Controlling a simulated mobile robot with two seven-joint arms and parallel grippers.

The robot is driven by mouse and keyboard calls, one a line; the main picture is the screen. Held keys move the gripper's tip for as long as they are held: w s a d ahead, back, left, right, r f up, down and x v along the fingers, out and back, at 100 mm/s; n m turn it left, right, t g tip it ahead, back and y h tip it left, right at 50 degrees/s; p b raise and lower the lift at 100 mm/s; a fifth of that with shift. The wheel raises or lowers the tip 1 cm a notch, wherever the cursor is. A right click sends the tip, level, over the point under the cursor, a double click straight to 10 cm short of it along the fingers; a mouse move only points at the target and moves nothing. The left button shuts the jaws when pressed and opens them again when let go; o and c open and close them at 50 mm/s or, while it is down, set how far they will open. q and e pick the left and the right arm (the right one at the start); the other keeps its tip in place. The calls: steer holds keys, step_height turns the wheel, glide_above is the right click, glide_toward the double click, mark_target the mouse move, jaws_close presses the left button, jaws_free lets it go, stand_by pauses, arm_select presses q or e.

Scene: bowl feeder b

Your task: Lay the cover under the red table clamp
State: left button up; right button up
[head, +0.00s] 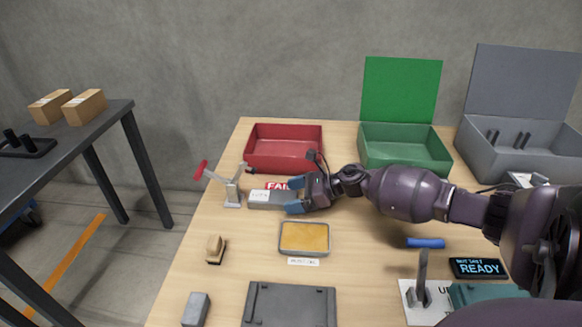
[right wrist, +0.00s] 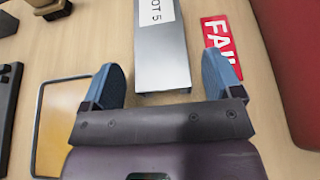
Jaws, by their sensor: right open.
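The table clamp with the red handle (head: 200,170) stands at the table's left side in the head view, its handle raised. The cover, a silver-grey block with a white "LOT 5" label, lies at the clamp's right (head: 263,198); its left end is close to the clamp's foot, and I cannot tell whether it is under the clamp's arm. In the right wrist view the cover (right wrist: 163,60) lies between the two blue fingers. My right gripper (head: 291,203) is open at the cover's right end, with gaps on both sides. My left gripper is not in view.
A red "FAIL" label (right wrist: 221,48) lies behind the cover, before a red bin (head: 285,165). A tray with yellow contents (head: 281,252) and a wooden-handled stamp (head: 216,247) stand in front. Green (head: 405,160) and grey (head: 545,160) bins stand at the back right.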

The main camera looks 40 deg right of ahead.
steer(key=p+v, duration=0.2)
steer(key=v, duration=0.8)
steer(key=shift+s+d+r, duration=0.15)
steer(key=shift+s+d, duration=0.15)
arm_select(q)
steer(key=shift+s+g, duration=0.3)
